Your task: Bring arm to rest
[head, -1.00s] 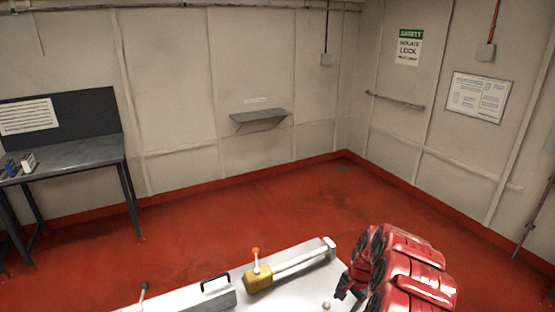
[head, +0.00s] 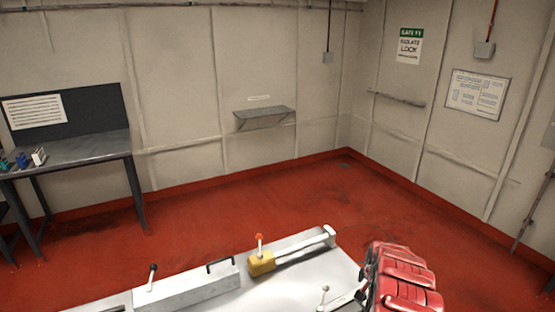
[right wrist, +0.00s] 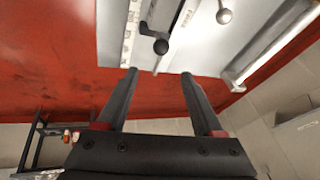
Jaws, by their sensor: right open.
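My right arm (head: 402,280), red and segmented, is at the lower right of the head view, beside the white bench top (head: 295,290). My right gripper (right wrist: 158,74) shows in the right wrist view with its two dark fingers apart and nothing between them. Beyond its fingertips are a black ball knob (right wrist: 161,46) and a pale ball knob (right wrist: 224,16); I cannot tell how far away they are. My left gripper is in neither view.
A desk (head: 85,148) stands at left; red floor between is clear.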

